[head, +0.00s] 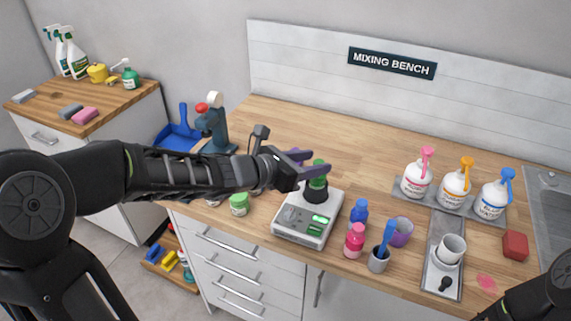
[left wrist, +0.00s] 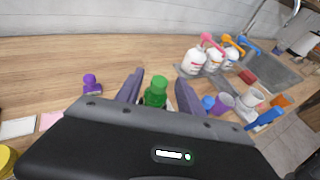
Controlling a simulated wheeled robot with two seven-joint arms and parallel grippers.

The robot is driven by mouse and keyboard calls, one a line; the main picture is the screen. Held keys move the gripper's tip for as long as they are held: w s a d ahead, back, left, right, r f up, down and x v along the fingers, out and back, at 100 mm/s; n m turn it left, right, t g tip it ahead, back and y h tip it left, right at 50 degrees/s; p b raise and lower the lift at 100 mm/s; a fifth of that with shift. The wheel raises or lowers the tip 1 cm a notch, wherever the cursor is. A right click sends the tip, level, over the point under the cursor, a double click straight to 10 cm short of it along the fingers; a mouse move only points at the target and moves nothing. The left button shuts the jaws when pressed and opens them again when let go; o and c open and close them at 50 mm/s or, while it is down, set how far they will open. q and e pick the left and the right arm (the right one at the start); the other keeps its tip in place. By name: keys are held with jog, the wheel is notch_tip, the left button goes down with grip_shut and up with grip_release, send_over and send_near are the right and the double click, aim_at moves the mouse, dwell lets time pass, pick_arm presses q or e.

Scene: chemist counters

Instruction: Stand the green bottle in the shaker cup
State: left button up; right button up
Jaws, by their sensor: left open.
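The green bottle (head: 318,182) is upright in the black shaker cup (head: 316,195) on top of the white shaker machine (head: 290,222). Its lower part is hidden by the cup. My left gripper (head: 311,163) is open, with its purple fingers at the height of the bottle's top. In the left wrist view the green bottle (left wrist: 156,92) shows between the two spread fingers of my left gripper (left wrist: 161,78). I cannot tell whether a finger touches it. My right gripper is out of view; only part of my right arm shows at the lower right.
Pump bottles (head: 455,188) stand further right.

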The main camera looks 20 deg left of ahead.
pick_arm(q)
jog(key=p+v, duration=0.1)
jog(key=v, duration=0.8)
jog(key=shift+s+a, duration=0.15)
jog(key=shift+s, duration=0.2)
jog(key=shift+r, duration=0.1)
